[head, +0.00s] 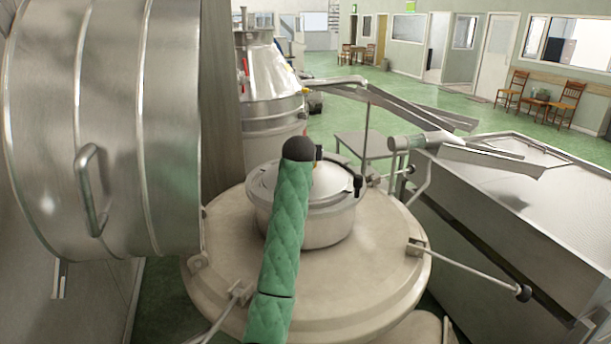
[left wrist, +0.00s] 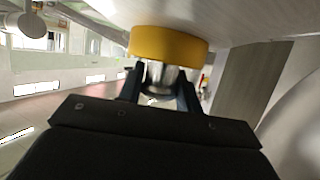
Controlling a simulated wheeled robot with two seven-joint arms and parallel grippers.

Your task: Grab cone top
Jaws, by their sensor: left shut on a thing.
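In the head view, a shiny metal cone (head: 267,70) tops a steel drum behind the near machine. Closer, a lidded metal pot (head: 322,222) sits on a wide round cream cover (head: 375,285). My green-sleeved arm crosses in front of this pot and hides part of it and my left gripper. In the left wrist view, my left gripper (left wrist: 158,84) has its two dark fingers on either side of a short metal stem (left wrist: 158,74) and is shut on it. A thick yellow disc (left wrist: 168,43) sits at the stem's end, against a pale surface. My right gripper is not in view.
A large steel drum with a handle (head: 92,190) fills the left side. A steel trough (head: 520,205) stands at the right. A rod with a black knob (head: 523,293) sticks out from the cream cover. Green floor (head: 440,100) is open behind, with chairs along the wall.

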